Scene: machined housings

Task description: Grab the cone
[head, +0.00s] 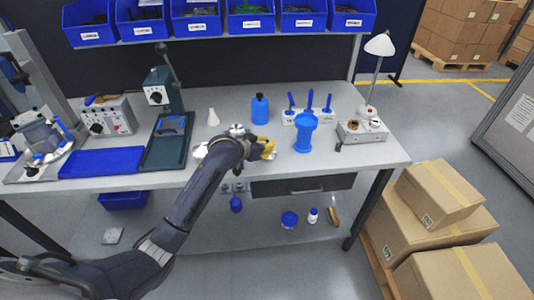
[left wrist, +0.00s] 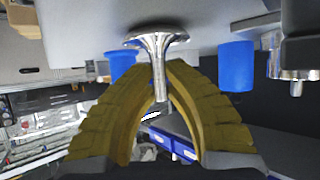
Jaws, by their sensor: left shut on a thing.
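A shiny metal cone (left wrist: 157,48), with a wide flared end and a narrow stem, shows in the left wrist view. Its flared end is against the grey table surface; I cannot tell whether it is touching. My left gripper (left wrist: 160,85) has its yellow fingers shut around the cone's stem. In the head view the left gripper (head: 268,150) is low over the front middle of the bench, and the held cone is hidden there. A pale cone-shaped thing (head: 213,117) stands upright further back on the bench, to the left of this gripper. My right gripper is not in view.
A blue bottle (head: 260,109) stands behind the gripper, and a blue flanged cylinder (head: 305,134) to its right. A lamp (head: 378,45) is at the right end. A blue mat (head: 102,162) and a press (head: 162,95) are on the left. Blue bins (head: 250,22) hang above.

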